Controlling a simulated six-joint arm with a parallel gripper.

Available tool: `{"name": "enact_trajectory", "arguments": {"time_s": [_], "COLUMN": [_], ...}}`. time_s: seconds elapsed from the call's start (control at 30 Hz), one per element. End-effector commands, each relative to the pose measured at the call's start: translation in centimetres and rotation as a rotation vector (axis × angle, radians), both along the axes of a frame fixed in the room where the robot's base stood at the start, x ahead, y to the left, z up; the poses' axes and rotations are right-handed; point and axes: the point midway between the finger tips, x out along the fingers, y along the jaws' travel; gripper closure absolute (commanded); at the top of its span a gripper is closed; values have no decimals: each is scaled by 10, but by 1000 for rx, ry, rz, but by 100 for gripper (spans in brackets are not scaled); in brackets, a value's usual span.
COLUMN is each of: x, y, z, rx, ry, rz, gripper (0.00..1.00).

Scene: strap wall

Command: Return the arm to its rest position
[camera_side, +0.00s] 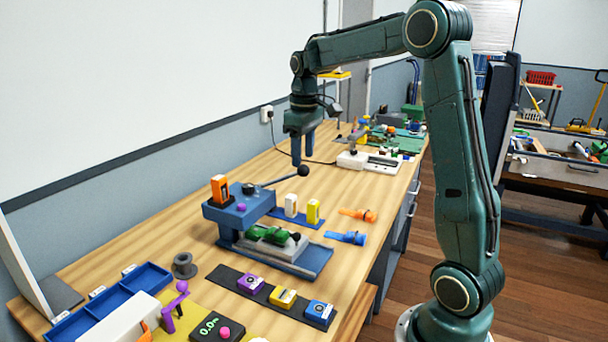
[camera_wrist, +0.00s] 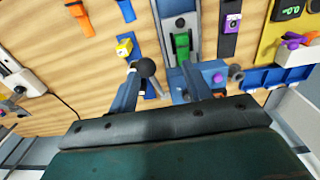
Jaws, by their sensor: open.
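My gripper (camera_side: 303,148) is open and empty in the side view. It points down above the bench, behind the blue press-like fixture (camera_side: 240,208). In the wrist view its two fingers (camera_wrist: 165,75) stand apart, with nothing held between them. The black ball knob (camera_side: 303,171) of the fixture's lever is just below the fingertips in the side view. In the wrist view the knob (camera_wrist: 146,67) shows beside the left finger; I cannot tell whether they touch. A green piece (camera_side: 272,236) lies in the fixture's lower bed. An orange block (camera_side: 220,190) stands on the fixture's top.
White and yellow blocks (camera_side: 313,211) stand on a blue strip. Orange and blue straps (camera_side: 347,238) lie to the right. A dark strip (camera_side: 268,296) holds several coloured modules. A blue tray (camera_side: 112,305) is at front left. The wall (camera_side: 120,150) runs along the bench's back.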

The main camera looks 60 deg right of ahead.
Motion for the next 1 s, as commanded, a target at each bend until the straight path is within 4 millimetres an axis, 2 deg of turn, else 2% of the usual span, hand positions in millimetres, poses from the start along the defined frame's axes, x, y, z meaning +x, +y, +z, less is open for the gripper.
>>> {"name": "enact_trajectory", "arguments": {"time_s": [0.23, 0.5, 0.77, 1.0], "x": [-27, -67, -110, -153], "y": [51, 102, 142, 171], "z": [26, 42, 45, 37], "rx": [-28, -43, -42, -28], "ry": [-76, -165, -255, -338], "rz": [4, 5, 5, 6], "gripper": [51, 51, 51, 51]}}
